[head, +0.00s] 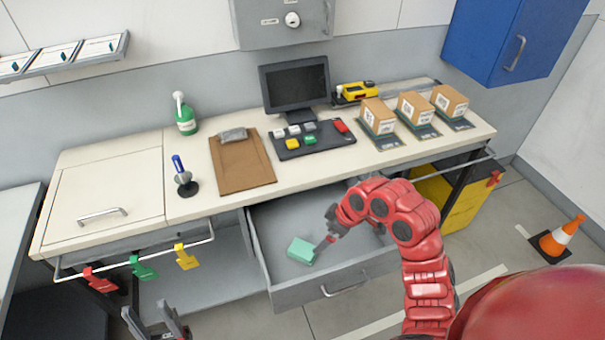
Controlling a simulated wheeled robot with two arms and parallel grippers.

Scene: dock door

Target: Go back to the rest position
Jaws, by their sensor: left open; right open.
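My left gripper (148,316) is at the bottom edge of the head view, left of the open drawer (287,297). Its two fingers stand apart and it is empty. My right red arm bends over the drawer, and my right gripper (322,246) reaches down into it. It is open, with its tips close to the right side of a mint-green block (301,250) on the drawer floor. I cannot tell whether the tips touch the block.
The worktop (205,208) holds a clipboard (243,173), green spray bottle (185,117), monitor (295,85) and several boxes on pads. Coloured tags hang on a front rail (225,238). A blue cabinet (510,40) hangs at right. A traffic cone (562,238) stands on the floor.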

